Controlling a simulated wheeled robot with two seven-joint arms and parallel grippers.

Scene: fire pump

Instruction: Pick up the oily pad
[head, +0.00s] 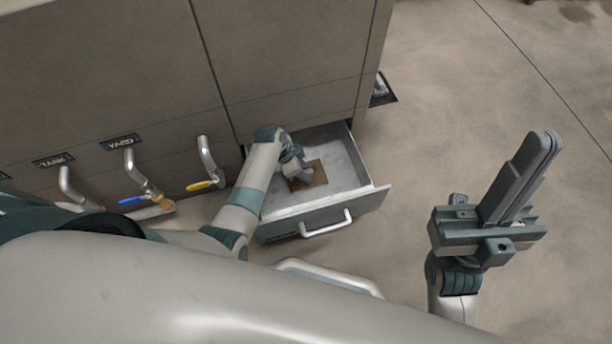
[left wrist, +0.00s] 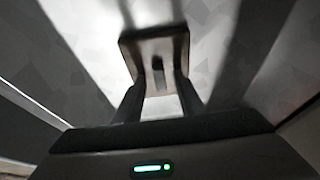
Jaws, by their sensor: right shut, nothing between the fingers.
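The oily pad (head: 319,171) is a flat brown square lying on the floor of an open drawer (head: 346,158). My left gripper (head: 303,176) reaches down into the drawer and covers part of the pad. In the left wrist view the pad (left wrist: 155,46) shows beyond my left gripper (left wrist: 161,92), whose two dark fingers stand apart with their tips over or at the pad. I cannot tell whether they touch it. My right gripper (head: 545,146) is shut and empty, out over the floor on the right.
The drawer's front with its handle (head: 326,224) is pulled out from the grey cabinet (head: 290,50). Pipes with a blue-handled valve (head: 131,200) and a yellow-handled valve (head: 201,185) stand to the left. The floor on the right is largely clear.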

